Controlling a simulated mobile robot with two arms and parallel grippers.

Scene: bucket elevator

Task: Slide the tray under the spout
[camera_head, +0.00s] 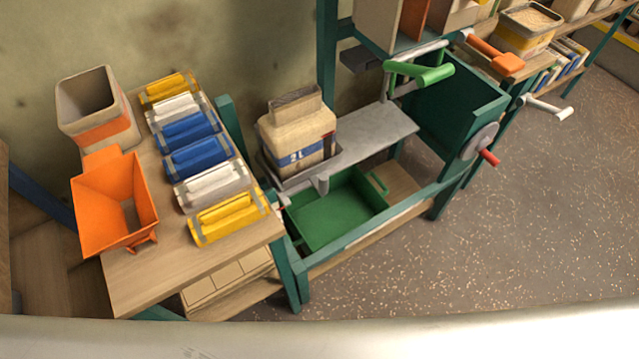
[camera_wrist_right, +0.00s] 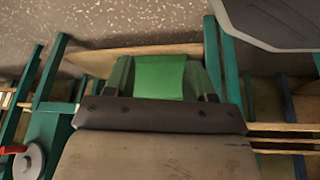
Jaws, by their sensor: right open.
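A green tray (camera_head: 335,212) with low walls and a handle sits low inside the teal frame in the head view, over a wooden board. A flat grey plate (camera_head: 375,138) spans above and behind it; I cannot tell clearly which part is the spout. My left gripper is not in view.
A wooden table (camera_head: 165,270) at left holds an orange hopper (camera_head: 115,205), a beige bin (camera_head: 95,105) and several coloured packs. A green box (camera_head: 455,110) with a red-knobbed wheel (camera_head: 480,142) stands right of the plate. Open speckled floor (camera_head: 530,220) lies at right.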

